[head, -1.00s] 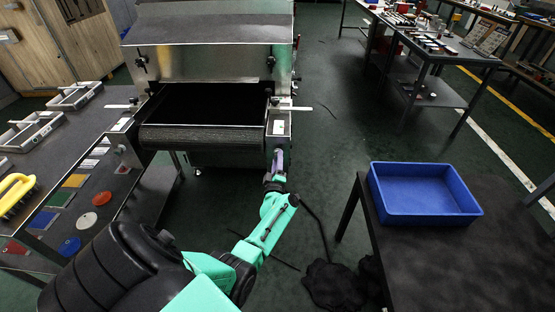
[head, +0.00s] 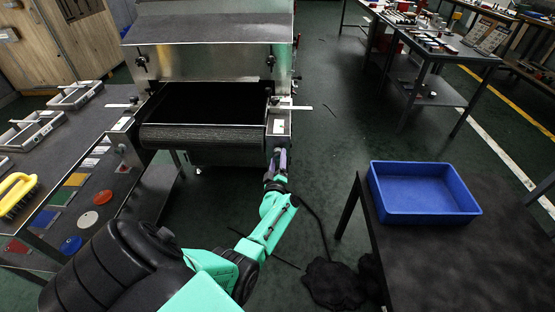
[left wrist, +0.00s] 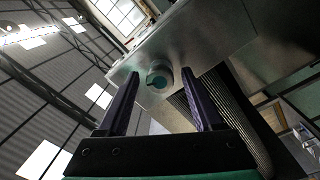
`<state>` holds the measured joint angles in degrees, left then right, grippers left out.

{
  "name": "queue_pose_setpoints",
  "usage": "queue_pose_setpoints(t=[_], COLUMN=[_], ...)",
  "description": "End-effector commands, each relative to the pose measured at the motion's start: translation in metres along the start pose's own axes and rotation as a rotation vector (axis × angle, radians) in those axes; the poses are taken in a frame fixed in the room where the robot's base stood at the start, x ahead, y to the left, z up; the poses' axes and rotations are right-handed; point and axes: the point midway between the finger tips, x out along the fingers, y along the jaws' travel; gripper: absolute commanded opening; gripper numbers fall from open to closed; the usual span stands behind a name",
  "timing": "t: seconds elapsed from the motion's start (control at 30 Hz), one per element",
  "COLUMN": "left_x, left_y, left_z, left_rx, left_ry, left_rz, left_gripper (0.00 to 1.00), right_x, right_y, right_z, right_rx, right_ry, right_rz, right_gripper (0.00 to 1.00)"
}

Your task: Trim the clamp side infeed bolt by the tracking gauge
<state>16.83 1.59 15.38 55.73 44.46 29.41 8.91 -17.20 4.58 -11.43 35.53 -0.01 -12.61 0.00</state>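The dryer's infeed belt roller (head: 203,137) spans the opening. A pale gauge strip (head: 298,108) sticks out at its right end, and another (head: 117,106) at its left end. In the left wrist view a round bolt head (left wrist: 158,80) with a teal centre sits on the metal end plate (left wrist: 205,45). My left gripper (head: 279,153) is at the dryer's right front corner. In the wrist view its two dark purple fingers (left wrist: 160,76) are open, with the bolt head between their tips and a gap on each side. The right gripper is not in view.
A blue bin (head: 424,190) stands on a dark table (head: 440,260) at the right. A bench (head: 105,170) at the left holds metal frames, coloured pieces and a yellow-handled brush (head: 17,192). A black heap (head: 333,284) lies on the floor between.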

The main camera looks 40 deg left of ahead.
Motion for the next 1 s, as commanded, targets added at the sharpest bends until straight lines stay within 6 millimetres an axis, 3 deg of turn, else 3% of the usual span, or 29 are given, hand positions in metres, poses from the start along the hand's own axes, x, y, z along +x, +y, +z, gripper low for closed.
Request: queue_pose_setpoints(t=[0.3,0.43,0.57,0.8,1.0], left_x=[-0.001,-0.012,-0.042,-0.112,-0.143], left_y=[0.0,0.001,0.001,-0.001,0.0], left_z=[-0.001,-0.001,-0.001,0.0,0.0], left_rx=[0.0,0.0,-0.001,0.0,-0.001], left_ry=[0.002,0.0,-0.002,-0.002,0.0], left_rz=[0.0,-0.001,-0.004,-0.004,-0.001], left_gripper=[0.71,0.71,0.71,0.71,0.71], right_x=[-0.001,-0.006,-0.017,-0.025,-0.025], right_y=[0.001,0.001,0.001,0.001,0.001], right_z=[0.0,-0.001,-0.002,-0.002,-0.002], right_rx=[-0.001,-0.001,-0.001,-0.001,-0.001], right_ry=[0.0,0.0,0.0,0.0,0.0], right_rz=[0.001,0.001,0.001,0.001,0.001], right_gripper=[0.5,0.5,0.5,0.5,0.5])
